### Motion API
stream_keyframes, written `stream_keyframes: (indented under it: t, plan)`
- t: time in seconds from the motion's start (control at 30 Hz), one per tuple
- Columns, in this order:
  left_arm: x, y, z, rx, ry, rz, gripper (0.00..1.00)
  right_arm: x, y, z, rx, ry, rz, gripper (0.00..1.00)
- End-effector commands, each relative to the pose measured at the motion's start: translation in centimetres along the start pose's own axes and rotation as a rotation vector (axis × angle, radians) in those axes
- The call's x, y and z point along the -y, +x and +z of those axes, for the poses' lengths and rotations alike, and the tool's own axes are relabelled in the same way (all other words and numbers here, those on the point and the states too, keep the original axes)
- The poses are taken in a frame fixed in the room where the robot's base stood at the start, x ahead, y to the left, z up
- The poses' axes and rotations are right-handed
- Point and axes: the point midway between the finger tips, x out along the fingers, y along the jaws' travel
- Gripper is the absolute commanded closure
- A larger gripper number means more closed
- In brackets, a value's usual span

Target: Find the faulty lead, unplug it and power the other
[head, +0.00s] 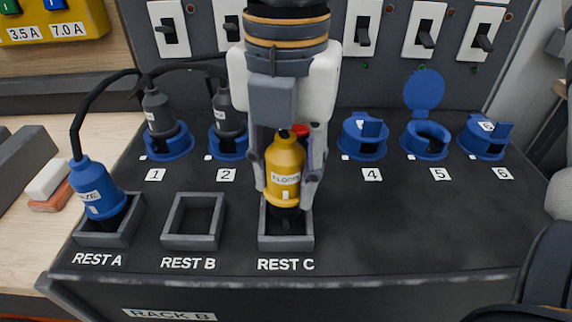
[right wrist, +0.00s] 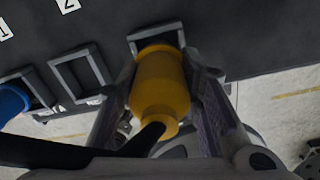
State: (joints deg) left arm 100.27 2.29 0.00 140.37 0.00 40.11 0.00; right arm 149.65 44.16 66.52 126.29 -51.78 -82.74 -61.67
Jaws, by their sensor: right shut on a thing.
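My right gripper (head: 285,180) is shut on the yellow plug (head: 285,165), labelled FLOOD, which stands upright in or just over REST C (head: 285,242). In the right wrist view the yellow plug (right wrist: 160,85) sits between both fingers. A blue plug (head: 98,188) with a black lead sits in REST A (head: 105,235). Two dark grey plugs are in socket 1 (head: 168,143) and socket 2 (head: 228,143). A red part (head: 300,131) behind my gripper is mostly hidden, as is the third socket position. My left gripper is not in view.
REST B (head: 193,222) is empty. Switches line the back panel, and a yellow box (head: 50,25) stands back left. The right front of the rack is clear.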

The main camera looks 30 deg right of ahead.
Motion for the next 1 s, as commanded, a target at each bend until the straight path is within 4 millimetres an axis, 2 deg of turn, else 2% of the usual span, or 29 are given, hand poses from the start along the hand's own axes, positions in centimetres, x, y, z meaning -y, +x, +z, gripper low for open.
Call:
stream_keyframes:
  t: [1.0]
  plan:
    - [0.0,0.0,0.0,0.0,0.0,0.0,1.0,0.0,1.5,0.0,0.0,0.0,0.0,0.99]
